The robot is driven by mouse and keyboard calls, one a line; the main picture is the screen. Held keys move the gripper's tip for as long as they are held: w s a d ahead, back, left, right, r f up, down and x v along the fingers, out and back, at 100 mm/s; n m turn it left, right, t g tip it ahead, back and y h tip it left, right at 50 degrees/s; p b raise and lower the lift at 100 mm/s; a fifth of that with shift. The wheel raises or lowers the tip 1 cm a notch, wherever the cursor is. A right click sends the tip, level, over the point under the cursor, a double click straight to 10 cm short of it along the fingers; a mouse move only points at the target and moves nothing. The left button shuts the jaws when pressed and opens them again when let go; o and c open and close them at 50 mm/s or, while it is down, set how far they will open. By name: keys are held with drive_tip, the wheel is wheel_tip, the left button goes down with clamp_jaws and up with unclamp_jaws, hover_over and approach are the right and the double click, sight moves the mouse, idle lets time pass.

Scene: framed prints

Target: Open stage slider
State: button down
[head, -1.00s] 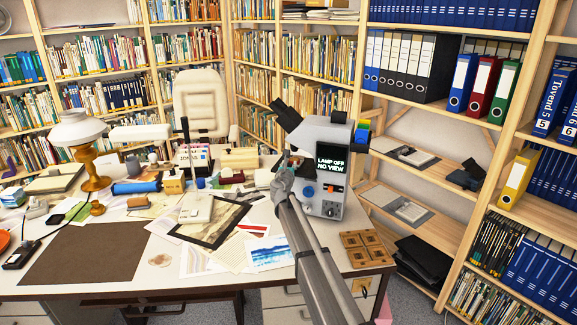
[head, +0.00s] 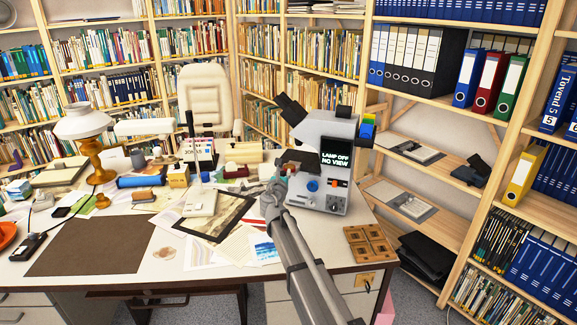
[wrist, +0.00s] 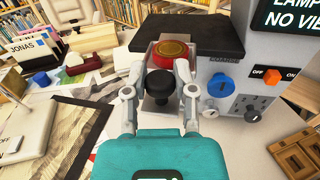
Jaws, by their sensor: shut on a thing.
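The microscope (head: 322,165) stands at the right of the desk, its screen reading "LAMP OFF NO VIEW". In the wrist view its black stage (wrist: 205,35) is at the top. A slider plate (wrist: 146,78) sticks out from the stage towards me, with a round red disc (wrist: 172,53) on it. A black knob (wrist: 160,84) is at the slider's near end. My gripper (wrist: 167,72) is shut on this knob, one finger on each side. In the head view my gripper (head: 272,192) is left of the microscope, and the slider is too small to tell.
An orange switch (wrist: 272,76) and a blue dial (wrist: 221,85) are close to the right finger on the microscope's front. Papers and a framed print (head: 226,216) lie to the left. Wooden square pieces (head: 369,243) lie at the desk's right edge.

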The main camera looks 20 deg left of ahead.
drive_tip(key=shift+s, duration=0.75)
drive_tip(key=shift+c, duration=2)
unclamp_jaws()
drive_tip(key=s+d, duration=0.1)
drive_tip(key=s, duration=1)
drive_tip(key=shift+s+d, duration=0.25)
drive_tip(key=shift+s, duration=0.1)
